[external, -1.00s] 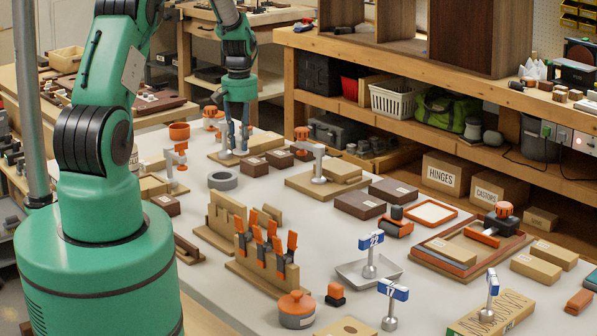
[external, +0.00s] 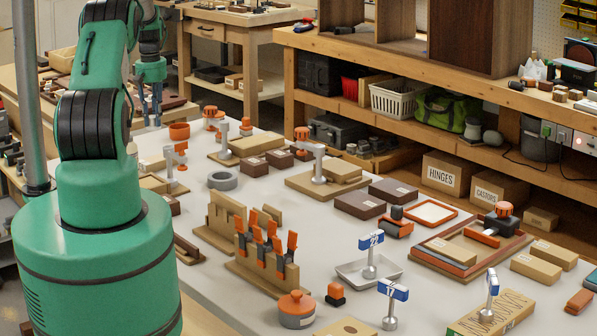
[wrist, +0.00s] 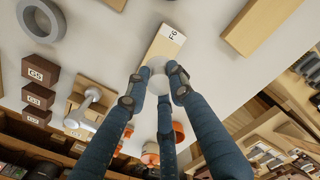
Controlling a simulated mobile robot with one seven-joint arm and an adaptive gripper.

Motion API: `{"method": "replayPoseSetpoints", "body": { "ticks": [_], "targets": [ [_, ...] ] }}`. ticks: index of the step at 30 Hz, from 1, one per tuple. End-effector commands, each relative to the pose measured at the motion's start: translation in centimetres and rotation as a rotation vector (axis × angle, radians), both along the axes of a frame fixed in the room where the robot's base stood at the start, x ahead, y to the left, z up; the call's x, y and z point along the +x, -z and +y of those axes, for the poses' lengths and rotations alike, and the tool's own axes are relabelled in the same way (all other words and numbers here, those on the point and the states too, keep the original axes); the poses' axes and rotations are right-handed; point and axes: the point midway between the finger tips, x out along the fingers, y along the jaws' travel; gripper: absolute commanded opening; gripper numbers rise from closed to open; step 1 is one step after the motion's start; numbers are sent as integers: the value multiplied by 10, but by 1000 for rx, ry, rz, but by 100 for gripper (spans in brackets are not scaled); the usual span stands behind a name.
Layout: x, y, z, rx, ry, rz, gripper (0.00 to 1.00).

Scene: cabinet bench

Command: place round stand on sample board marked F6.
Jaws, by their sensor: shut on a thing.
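My gripper (external: 151,118) is at the back left of the bench in the external view, fingers pointing down. In the wrist view my gripper (wrist: 155,85) is shut on a pale round thing, the round stand (wrist: 158,72); the fingers cover much of it. The tan sample board marked F6 (wrist: 162,52) lies just beyond the stand, with its white label at the far end. The stand overlaps the board's near end in that picture; I cannot tell whether they touch.
A grey ring (wrist: 41,20) and dark labelled boxes (wrist: 38,95) lie left in the wrist view. A clamp stand on a board (wrist: 90,97) is nearer them. Another tan board (wrist: 258,25) lies to the right. An orange pot (external: 180,131) stands near my gripper. Bare bench separates the boards.

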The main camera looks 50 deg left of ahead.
Motion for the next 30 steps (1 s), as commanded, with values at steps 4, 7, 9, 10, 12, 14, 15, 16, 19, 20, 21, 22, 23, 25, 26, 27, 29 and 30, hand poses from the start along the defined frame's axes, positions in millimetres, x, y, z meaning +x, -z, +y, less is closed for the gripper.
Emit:
{"method": "replayPoseSetpoints", "body": {
  "ticks": [4, 7, 9, 10, 12, 14, 15, 16, 19, 20, 21, 22, 23, 25, 26, 27, 29, 30],
  "targets": [
    [-5, -1, 8, 1, -11, 0, 10],
    [-5, -1, 9, 1, -12, 0, 10],
    [-5, -1, 8, 1, -11, 0, 10],
    [-5, -1, 8, 1, -11, 0, 10],
    [-5, -1, 8, 1, -11, 0, 10],
    [-5, 0, 8, 0, -11, 0, 10],
    [-5, 1, 8, 0, -11, 0, 10],
    [-5, 3, 8, 0, -11, 0, 10],
    [-6, 11, 7, -2, -11, 1, 10],
    [-6, 15, 7, -2, -11, 1, 10],
    [-6, 21, 7, -3, -11, 2, 10],
    [-6, 25, 7, -3, -11, 2, 10],
    [-6, 29, 7, -2, -11, 1, 10],
    [-6, 40, 7, -2, -11, 1, 10],
    [-6, 44, 7, -2, -11, 1, 10],
    [-5, 48, 7, -1, -11, 1, 10],
    [-5, 55, 7, -1, -11, 0, 10],
    [-5, 58, 8, 0, -11, 0, 10]
  ]
}}
